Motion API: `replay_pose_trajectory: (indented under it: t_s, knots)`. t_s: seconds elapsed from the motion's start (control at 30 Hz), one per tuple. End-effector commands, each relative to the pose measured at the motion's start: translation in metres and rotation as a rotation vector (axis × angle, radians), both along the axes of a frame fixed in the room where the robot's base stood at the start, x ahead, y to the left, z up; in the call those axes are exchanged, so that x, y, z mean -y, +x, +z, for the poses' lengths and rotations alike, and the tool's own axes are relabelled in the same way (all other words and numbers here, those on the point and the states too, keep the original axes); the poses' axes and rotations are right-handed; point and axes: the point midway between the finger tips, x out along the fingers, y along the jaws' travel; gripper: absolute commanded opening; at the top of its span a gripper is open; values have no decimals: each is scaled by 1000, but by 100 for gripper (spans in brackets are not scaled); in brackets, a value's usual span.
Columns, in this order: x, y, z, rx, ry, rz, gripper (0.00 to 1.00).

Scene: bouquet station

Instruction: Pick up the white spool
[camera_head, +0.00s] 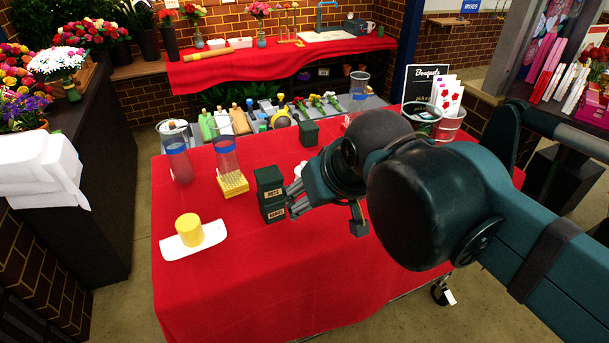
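A small white object (299,169), perhaps the white spool, shows just behind my gripper on the red-covered table. Most of it is hidden by the gripper, so its shape is unclear. My gripper (294,198) is low over the table, its grey fingers pointing left towards a stack of dark green boxes (270,195) with small labels. Whether the fingers touch the boxes, and how far they are spread, is unclear from this angle.
A yellow cylinder (188,230) stands on a white tray (207,245) at the front left. Behind are tall clear vases (226,158), a yellow block (233,184) and another green box (308,133). The red table (260,290) is clear in front.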

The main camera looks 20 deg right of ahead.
Motion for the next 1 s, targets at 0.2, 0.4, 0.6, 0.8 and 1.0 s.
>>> replay_pose_trajectory:
  t_s: [0.2, 0.4, 0.6, 0.8, 1.0]
  knots:
    - [2, 10, 7, -19, 15, -38, 54]
    - [4, 21, 14, -41, 31, -85, 54]
    - [8, 40, 24, -76, 57, -164, 54]
    - [13, 63, 33, -116, 82, -265, 54]
    - [18, 85, 39, -149, 105, -369, 54]
